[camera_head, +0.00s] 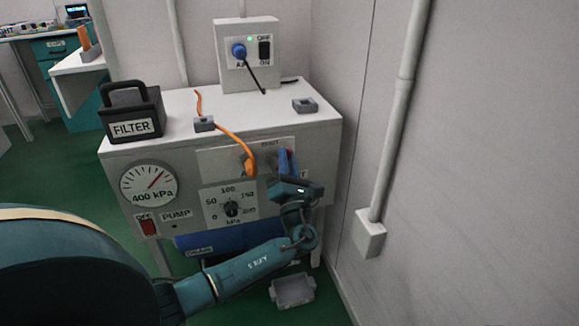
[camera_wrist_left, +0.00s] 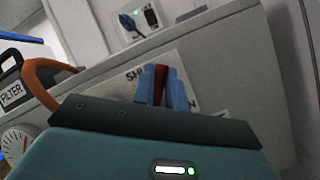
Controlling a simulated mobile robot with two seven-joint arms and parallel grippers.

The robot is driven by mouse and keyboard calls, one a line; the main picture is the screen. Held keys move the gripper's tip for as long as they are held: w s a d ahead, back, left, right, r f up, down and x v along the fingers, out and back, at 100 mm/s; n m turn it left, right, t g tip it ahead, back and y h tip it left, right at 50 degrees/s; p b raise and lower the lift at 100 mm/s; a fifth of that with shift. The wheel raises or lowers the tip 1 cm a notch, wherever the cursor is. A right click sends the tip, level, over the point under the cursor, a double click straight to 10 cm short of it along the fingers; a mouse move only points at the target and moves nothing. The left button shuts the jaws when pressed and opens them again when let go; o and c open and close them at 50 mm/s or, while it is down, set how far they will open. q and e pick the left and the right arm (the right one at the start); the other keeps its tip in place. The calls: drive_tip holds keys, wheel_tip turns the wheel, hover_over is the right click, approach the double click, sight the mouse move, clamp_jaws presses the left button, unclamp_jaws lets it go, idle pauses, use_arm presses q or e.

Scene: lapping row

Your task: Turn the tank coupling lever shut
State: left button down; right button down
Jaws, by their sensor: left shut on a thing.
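The coupling lever is a red handle (camera_wrist_left: 159,84) on the front of the white tank cabinet (camera_head: 325,130). In the left wrist view it stands between the two blue fingers of my left gripper (camera_wrist_left: 160,80), which are shut on it. In the head view the left gripper (camera_head: 286,161) reaches the upper right of the cabinet front, and the fingers hide most of the lever. A label plate (camera_wrist_left: 185,67) behind the fingers shows "SH" at left and a letter "N" at right; the rest is covered. My right gripper is not in view.
An orange hose (camera_head: 229,134) ends in an orange connector (camera_head: 249,165) just left of my gripper. A filter box (camera_head: 131,112) and switch box (camera_head: 248,58) stand on top. A wall pipe (camera_head: 395,120) is at right, and a grey tray (camera_head: 292,291) lies below.

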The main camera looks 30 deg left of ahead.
use_arm(q)
drive_tip(key=n+g+y, duration=0.1)
drive_tip(key=n, duration=0.1)
drive_tip(key=n+g+y+b, duration=0.1)
drive_tip(key=n, duration=0.1)
drive_tip(key=s+n+g+y, duration=0.1)
drive_tip(key=n, duration=0.2)
drive_tip(key=shift+a+r, duration=0.3)
drive_tip(key=shift+a, duration=0.05)
drive_tip(key=shift+s+a+r+n+g+y+b, duration=0.1)
drive_tip(key=shift+n+g+y+b, duration=0.1)
drive_tip(key=shift+n+g, duration=0.45)
drive_tip(key=shift+s+a+f+n+g+y+b, duration=0.1)
drive_tip(key=shift+n+g+y+b, duration=0.2)
drive_tip(key=shift+n, duration=0.5)
drive_tip(key=shift+s+a+r+n+g+y, duration=0.1)
drive_tip(key=shift+n+g, duration=0.45)
drive_tip(key=shift+n, duration=0.2)
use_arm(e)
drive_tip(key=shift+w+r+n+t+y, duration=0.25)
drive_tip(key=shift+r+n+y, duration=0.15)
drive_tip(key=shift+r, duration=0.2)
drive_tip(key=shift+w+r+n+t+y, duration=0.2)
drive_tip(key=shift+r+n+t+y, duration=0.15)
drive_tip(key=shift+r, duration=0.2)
use_arm(q)
drive_tip(key=c, duration=1.4)
unclamp_jaws()
drive_tip(key=shift+c, duration=0.2)
